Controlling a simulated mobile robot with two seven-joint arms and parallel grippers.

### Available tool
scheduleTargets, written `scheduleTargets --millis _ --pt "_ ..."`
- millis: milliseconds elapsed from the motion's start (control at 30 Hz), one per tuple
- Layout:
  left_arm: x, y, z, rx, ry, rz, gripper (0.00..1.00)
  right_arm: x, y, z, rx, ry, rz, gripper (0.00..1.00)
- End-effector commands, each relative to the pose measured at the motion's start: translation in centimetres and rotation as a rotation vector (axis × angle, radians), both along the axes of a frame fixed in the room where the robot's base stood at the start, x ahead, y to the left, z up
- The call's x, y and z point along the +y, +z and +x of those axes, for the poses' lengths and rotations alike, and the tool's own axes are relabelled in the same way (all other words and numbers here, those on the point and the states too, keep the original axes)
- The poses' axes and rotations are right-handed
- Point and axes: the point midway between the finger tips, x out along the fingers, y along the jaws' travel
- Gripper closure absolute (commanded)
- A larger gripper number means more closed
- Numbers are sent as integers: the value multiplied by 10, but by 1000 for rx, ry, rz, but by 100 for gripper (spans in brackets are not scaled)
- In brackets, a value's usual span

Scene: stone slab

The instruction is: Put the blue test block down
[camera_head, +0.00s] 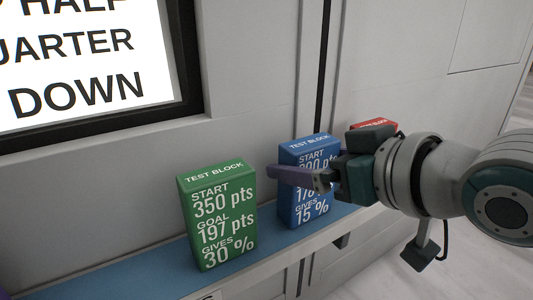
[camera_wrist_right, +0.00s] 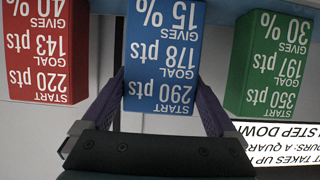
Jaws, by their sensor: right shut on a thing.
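The blue test block (camera_head: 297,208) stands upright at the blue shelf strip (camera_head: 150,272), between the green and red blocks. My right gripper (camera_head: 318,178) reaches in from the right and is shut on the blue block. In the right wrist view the blue block (camera_wrist_right: 162,60) sits between the two purple fingers of my right gripper (camera_wrist_right: 162,84), one on each side. The gripper hides part of the block's lettering in the head view. I cannot tell whether the block's base touches the shelf.
The green test block (camera_head: 217,217) stands to the left, with a small gap. The red test block (camera_head: 376,125) is mostly hidden behind my right gripper; it shows clearly in the wrist view (camera_wrist_right: 42,50). A grey wall (camera_head: 240,90) and a framed sign (camera_head: 80,60) rise behind.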

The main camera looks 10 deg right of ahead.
Motion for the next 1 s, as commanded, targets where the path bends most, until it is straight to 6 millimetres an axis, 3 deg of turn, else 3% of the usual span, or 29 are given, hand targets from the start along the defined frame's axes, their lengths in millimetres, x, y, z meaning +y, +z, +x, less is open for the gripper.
scheduleTargets --millis 133,167,200,567,1000 --pt "-1 0 0 -1 2 -2 100 0 -1 1 -4 0 1 98" --pt "-1 0 0 -1 2 -3 100 0 -3 0 1 0 0 5" --pt "-1 0 0 0 3 -4 100 0 -3 0 1 0 0 1" --pt "-3 5 0 0 7 -11 100 -1 4 -3 1 0 0 0" --pt "-2 57 0 -1 4 -7 100 -28 38 -77 6 1 -2 0"
